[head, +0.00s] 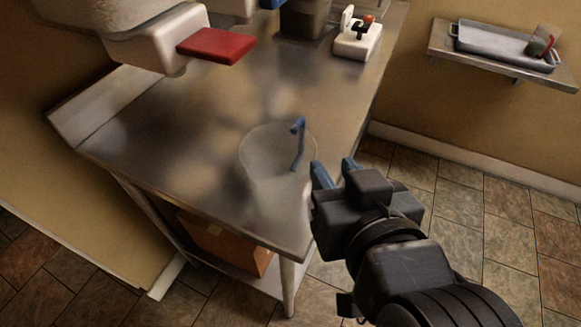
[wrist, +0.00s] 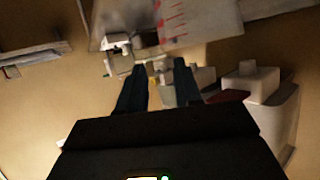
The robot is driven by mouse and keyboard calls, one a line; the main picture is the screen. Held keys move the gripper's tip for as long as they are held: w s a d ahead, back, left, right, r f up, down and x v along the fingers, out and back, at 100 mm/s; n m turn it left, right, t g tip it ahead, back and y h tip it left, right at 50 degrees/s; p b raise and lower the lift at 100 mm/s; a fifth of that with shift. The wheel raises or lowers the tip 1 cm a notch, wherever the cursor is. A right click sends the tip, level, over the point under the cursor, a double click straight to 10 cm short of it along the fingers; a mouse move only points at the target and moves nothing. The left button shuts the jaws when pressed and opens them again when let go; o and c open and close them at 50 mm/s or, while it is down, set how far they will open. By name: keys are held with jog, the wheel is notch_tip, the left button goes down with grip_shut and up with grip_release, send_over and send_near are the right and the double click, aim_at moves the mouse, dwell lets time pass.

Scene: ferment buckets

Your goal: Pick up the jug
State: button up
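The jug (head: 262,158) is a clear, see-through vessel with a blue handle (head: 298,145). It stands upright near the front right corner of the steel table. In the wrist view the jug (wrist: 195,22) shows at the top as a pale wall with red measuring marks, partly cut off by the frame edge. My gripper (head: 335,170) is just to the right of the jug and its handle, near the table's right edge. In the wrist view my gripper (wrist: 158,80) has its two dark fingers apart with nothing held between them.
The steel table (head: 160,130) has clear room left of the jug. A white device with an orange knob (head: 358,38) and a red-ended white item (head: 217,45) are farther back. A wall shelf (head: 436,42) holds a tray (head: 490,42). A cardboard box (head: 222,240) sits below.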

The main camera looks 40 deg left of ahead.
aim_at(313, 143)
jog(key=shift+a+r+p+x, duration=0.15)
jog(key=shift+p+x, duration=0.05)
jog(key=shift+x, duration=1.8)
jog(key=shift+a+r+p+x, duration=0.1)
jog(key=shift+r+p+x, duration=0.1)
jog(key=shift+x, duration=1.8)
jog(key=shift+s, duration=0.1)
grip_shut()
jog(key=shift+f, duration=0.1)
